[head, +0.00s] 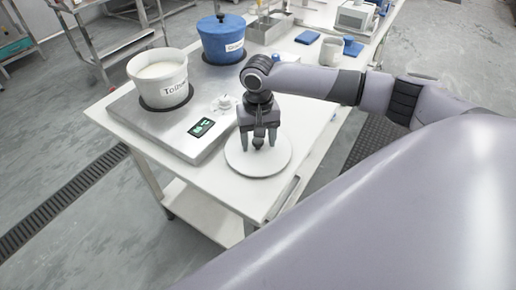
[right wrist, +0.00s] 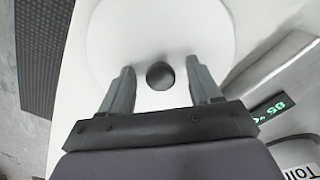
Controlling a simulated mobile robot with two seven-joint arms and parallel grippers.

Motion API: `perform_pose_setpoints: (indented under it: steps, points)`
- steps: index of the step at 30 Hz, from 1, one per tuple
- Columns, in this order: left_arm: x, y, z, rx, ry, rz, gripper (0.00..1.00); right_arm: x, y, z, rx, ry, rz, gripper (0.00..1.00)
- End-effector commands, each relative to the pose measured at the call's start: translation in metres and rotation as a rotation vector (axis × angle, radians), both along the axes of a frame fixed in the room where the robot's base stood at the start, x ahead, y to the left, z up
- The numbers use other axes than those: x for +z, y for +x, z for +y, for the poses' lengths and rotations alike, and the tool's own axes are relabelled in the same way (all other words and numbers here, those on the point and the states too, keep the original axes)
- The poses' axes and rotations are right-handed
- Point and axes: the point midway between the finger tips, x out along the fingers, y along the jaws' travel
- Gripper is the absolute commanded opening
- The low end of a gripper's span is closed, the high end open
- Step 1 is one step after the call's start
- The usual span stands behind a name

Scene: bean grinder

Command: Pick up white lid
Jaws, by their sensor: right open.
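The white lid (head: 258,163) is a flat round disc lying on the white table in the head view. It also shows in the right wrist view (right wrist: 160,30), with a dark round knob (right wrist: 160,75) at its middle. My right gripper (head: 259,143) is above the lid, pointing down, with its fingers apart. In the right wrist view the fingertips of my right gripper (right wrist: 160,72) stand on either side of the knob, with gaps to it. Whether the fingertips touch the lid cannot be told. My left gripper is not in view.
A white labelled pot (head: 158,78) and a blue pot (head: 222,40) stand on a steel unit with a green display (head: 201,127), left of and behind the lid. A mug (head: 331,52) and blue cloths (head: 307,37) lie farther back. The table's front corner is clear.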

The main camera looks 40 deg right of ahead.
Motion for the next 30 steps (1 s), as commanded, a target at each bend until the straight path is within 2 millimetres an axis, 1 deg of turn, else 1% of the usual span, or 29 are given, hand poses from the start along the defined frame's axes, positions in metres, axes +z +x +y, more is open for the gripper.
perform_pose_setpoints:
  steps: [2,5,6,8,16,20,23,26,29,30]
  points:
    - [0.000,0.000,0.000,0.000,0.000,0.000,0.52,0.000,0.000,0.000,0.000,0.000,0.000,0.63]
    - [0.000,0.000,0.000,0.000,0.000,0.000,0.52,0.000,0.000,0.000,0.001,0.000,0.000,0.33]
    - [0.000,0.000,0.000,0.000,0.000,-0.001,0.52,0.000,0.000,0.000,0.001,0.000,0.000,0.20]
    - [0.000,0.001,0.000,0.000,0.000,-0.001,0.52,0.000,0.000,0.000,0.001,0.000,0.000,0.02]
    - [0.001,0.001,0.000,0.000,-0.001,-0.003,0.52,0.001,0.000,0.000,0.001,0.000,-0.001,0.02]
    - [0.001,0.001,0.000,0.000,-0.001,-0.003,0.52,0.006,0.001,0.000,0.001,0.000,-0.002,0.02]
    - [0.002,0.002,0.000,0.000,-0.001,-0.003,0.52,0.015,0.001,0.000,0.000,0.001,-0.004,0.02]
    - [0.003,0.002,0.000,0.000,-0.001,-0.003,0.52,0.031,0.001,0.000,0.001,0.000,-0.004,0.02]
    - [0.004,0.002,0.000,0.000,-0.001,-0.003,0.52,0.054,0.001,0.000,0.001,0.002,-0.006,0.02]
    - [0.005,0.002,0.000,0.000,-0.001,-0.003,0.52,0.065,0.001,0.000,0.001,0.001,-0.007,0.02]
